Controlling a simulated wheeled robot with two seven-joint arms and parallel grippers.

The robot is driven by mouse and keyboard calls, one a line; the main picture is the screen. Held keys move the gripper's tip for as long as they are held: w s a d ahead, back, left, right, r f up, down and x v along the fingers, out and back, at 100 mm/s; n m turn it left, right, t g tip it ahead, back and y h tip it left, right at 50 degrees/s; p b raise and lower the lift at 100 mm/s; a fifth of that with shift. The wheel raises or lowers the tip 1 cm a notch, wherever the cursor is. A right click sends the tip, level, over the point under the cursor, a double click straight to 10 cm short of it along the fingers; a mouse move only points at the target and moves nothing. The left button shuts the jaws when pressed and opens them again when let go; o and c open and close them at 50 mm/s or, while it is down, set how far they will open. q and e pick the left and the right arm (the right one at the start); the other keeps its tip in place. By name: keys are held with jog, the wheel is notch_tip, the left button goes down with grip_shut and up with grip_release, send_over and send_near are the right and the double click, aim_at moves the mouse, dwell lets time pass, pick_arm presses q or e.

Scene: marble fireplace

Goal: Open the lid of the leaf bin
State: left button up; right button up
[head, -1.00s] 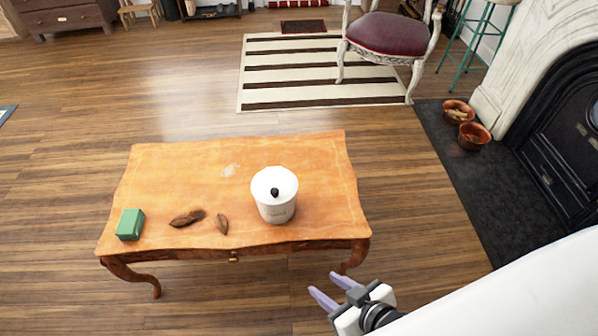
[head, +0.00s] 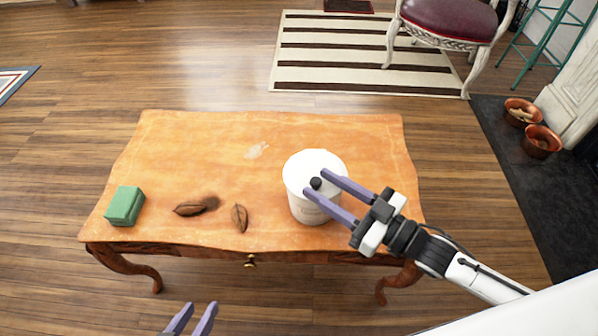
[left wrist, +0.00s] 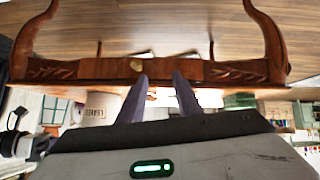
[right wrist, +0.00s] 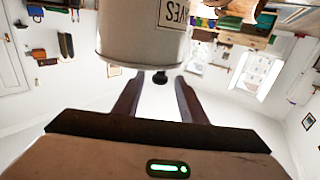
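The leaf bin (head: 314,206) is a white round container with a black knob (head: 316,183) on its white lid (head: 314,163). It stands upright on the wooden table, and the lid is on. My right gripper (head: 314,181) is open, with its purple fingers over the lid on either side of the knob. The right wrist view, upside down, shows the knob (right wrist: 160,77) between the fingertips, with the bin (right wrist: 140,40) behind; contact cannot be told. My left gripper (head: 201,304) is open and empty in front of the table. The bin (left wrist: 98,108) also shows in the left wrist view.
The wooden table (head: 200,145) carries a green box (head: 125,206) and two brown leaf-like pieces (head: 195,207), (head: 239,217) left of the bin. The table's back half is mostly clear. Copper pots (head: 540,141) stand on the dark hearth at the right.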

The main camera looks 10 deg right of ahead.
aim_at(300, 178)
jog(key=b+x, duration=0.1)
jog(key=x, duration=0.5)
jog(key=shift+w+a, duration=0.2)
jog(key=shift+w, duration=0.1)
grip_shut()
